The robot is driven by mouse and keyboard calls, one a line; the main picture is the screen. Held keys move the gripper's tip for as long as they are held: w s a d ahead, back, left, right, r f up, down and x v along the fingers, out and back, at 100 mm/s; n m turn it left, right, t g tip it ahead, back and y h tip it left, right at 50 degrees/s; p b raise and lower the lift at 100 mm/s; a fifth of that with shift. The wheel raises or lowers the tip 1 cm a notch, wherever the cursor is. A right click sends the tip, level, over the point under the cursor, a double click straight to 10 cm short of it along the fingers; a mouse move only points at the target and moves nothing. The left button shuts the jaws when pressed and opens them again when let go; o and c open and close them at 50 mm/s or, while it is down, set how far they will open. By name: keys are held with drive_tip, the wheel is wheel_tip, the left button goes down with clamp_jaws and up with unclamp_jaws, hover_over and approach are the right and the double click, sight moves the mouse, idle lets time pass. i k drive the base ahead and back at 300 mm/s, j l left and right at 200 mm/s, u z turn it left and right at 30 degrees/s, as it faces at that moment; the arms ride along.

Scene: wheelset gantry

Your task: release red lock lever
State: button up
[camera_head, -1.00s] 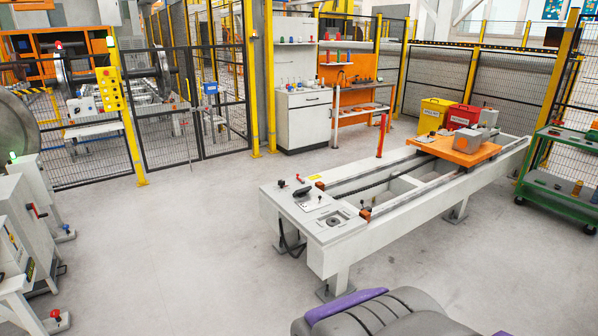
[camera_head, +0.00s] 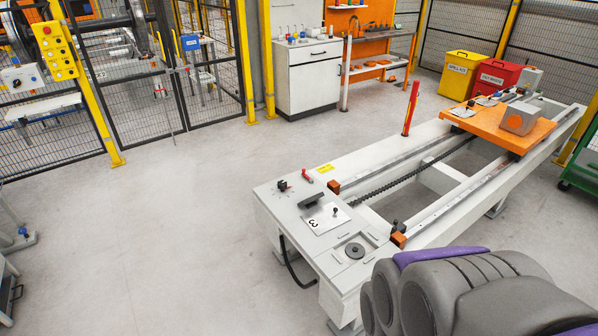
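A small red lever (camera_head: 307,176) lies at a slant on the near end plate of the long white rail bench (camera_head: 285,208). A larger red handle (camera_head: 411,108) stands upright, slightly tilted, at the bench's far side. I cannot tell from the picture which of them is the lock lever. An orange carriage (camera_head: 490,128) sits on the rails towards the bench's far end, with a grey block (camera_head: 520,118) on it. My gripper is not in view. Only grey and purple parts of my own body show at bottom right, in front of the bench's near corner.
A black knob (camera_head: 283,186) and a plate marked 3 (camera_head: 325,218) are close to the small red lever. A yellow bin (camera_head: 462,75) and a red bin (camera_head: 494,82) stand behind the bench. Mesh fencing (camera_head: 115,85) runs along the back left. The floor left of the bench is clear.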

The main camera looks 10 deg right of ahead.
sight(310, 181)
drive_tip(key=i+z, duration=0.25)
drive_tip(key=i+j+z, duration=0.15)
drive_tip(key=z, duration=0.3)
drive_tip(key=i+j+z, duration=0.1)
drive_tip(key=j+z, duration=0.35)
drive_tip(key=i+j+z, duration=0.1)
drive_tip(key=j+z, duration=0.75)
drive_tip(key=j, duration=2.95)
